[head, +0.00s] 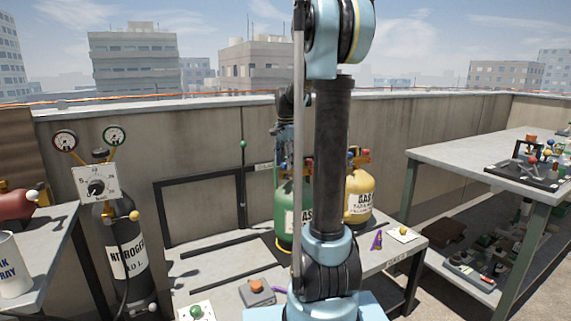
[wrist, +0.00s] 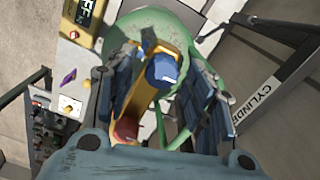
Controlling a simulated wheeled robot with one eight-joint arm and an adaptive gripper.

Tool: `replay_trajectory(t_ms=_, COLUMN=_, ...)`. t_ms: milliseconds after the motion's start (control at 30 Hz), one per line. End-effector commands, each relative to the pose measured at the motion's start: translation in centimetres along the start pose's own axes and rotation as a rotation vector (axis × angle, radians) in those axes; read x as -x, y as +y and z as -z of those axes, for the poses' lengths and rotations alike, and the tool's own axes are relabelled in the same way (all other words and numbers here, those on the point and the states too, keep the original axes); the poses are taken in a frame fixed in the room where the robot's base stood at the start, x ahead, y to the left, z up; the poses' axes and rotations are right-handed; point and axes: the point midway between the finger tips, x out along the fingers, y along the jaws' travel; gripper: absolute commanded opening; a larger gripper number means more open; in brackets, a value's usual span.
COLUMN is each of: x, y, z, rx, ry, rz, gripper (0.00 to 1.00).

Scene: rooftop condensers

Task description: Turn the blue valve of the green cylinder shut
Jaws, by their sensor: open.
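The green cylinder (head: 284,211) stands on the low bench in the head view, partly behind my arm. In the wrist view the green cylinder (wrist: 183,18) lies below my gripper, with a gold valve body on top. The blue valve (wrist: 162,71) sits at one end of that body, and a red knob (wrist: 125,130) at the other. My gripper (wrist: 163,76) is open, its two fingers on either side of the blue valve. I cannot tell whether either finger touches it. In the head view the arm hides most of the valve.
A yellow gas cylinder (head: 361,196) stands close to the right of the green one. A black nitrogen cylinder (head: 124,255) with gauges is at left. A grey worktable (head: 470,158) is at right.

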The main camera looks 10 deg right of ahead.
Motion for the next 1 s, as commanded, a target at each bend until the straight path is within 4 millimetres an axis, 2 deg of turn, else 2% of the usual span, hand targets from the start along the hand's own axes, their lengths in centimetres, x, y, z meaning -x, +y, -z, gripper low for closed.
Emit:
replay_trajectory(t_ms=167, x=0.3, y=0.0, z=0.0, rx=0.001, ry=-0.001, rz=0.000, gripper=0.49)
replay_trajectory(t_ms=267, x=1.2, y=-0.1, z=0.0, rx=0.001, ry=-0.001, rz=0.001, gripper=0.49)
replay_trajectory(t_ms=700, x=8.6, y=-0.1, z=0.0, rx=0.001, ry=-0.001, rz=0.000, gripper=0.49)
replay_trajectory(t_ms=833, x=10.3, y=-0.1, z=0.1, rx=0.000, ry=-0.001, rz=-0.001, gripper=0.49)
replay_trajectory(t_ms=1000, x=11.6, y=-0.1, z=0.1, rx=0.000, ry=-0.001, rz=-0.001, gripper=0.49)
